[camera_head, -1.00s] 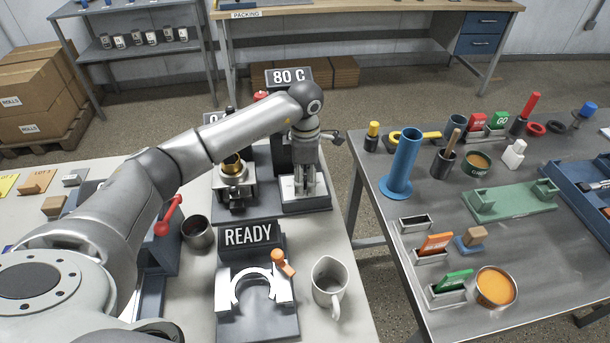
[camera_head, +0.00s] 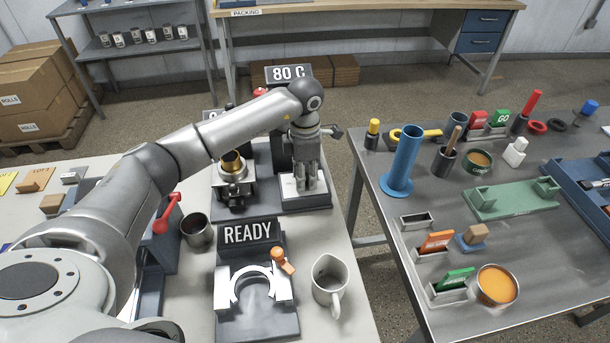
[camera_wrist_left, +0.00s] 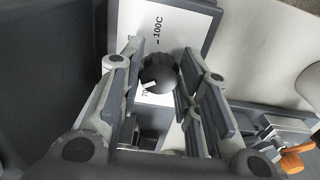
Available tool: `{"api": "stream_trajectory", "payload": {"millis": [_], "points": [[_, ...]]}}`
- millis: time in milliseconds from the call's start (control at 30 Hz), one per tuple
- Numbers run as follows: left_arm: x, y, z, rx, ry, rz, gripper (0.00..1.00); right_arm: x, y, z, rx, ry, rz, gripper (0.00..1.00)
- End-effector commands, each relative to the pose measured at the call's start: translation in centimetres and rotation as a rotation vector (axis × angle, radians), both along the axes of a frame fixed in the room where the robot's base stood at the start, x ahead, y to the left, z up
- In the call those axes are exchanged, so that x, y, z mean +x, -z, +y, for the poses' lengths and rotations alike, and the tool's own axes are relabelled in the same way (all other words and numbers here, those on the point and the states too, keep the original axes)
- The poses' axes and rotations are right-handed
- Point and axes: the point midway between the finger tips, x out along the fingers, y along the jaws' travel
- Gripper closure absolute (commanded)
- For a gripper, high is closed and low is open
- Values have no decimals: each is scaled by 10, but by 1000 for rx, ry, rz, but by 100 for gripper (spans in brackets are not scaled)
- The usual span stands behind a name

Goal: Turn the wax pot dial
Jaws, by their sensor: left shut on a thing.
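The wax pot dial (camera_wrist_left: 158,72) is a dark round knob with a white pointer, on a white plate printed with "100C" and a partly hidden label starting with 7. In the wrist view it sits between the finger pads of my left gripper (camera_wrist_left: 160,82). In the head view my left gripper (camera_head: 308,190) points down over the white plate (camera_head: 289,188) in front of the "80 C" sign (camera_head: 289,73). It is shut on the dial, which its fingers hide in the head view. My right gripper is out of view.
A black clamp station with a brass cup (camera_head: 232,163) stands just left of the gripper. A gap separates this table from the grey table (camera_head: 385,237) at right.

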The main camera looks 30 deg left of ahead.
Motion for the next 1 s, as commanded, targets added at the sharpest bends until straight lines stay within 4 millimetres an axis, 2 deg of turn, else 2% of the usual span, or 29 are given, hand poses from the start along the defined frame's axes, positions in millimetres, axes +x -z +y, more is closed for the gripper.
{"api": "stream_trajectory", "payload": {"millis": [600,1000], "points": [[2,-1,1,1,-526,-3,93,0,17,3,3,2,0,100],[2,-1,2,0,-710,-4,93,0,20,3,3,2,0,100]]}}
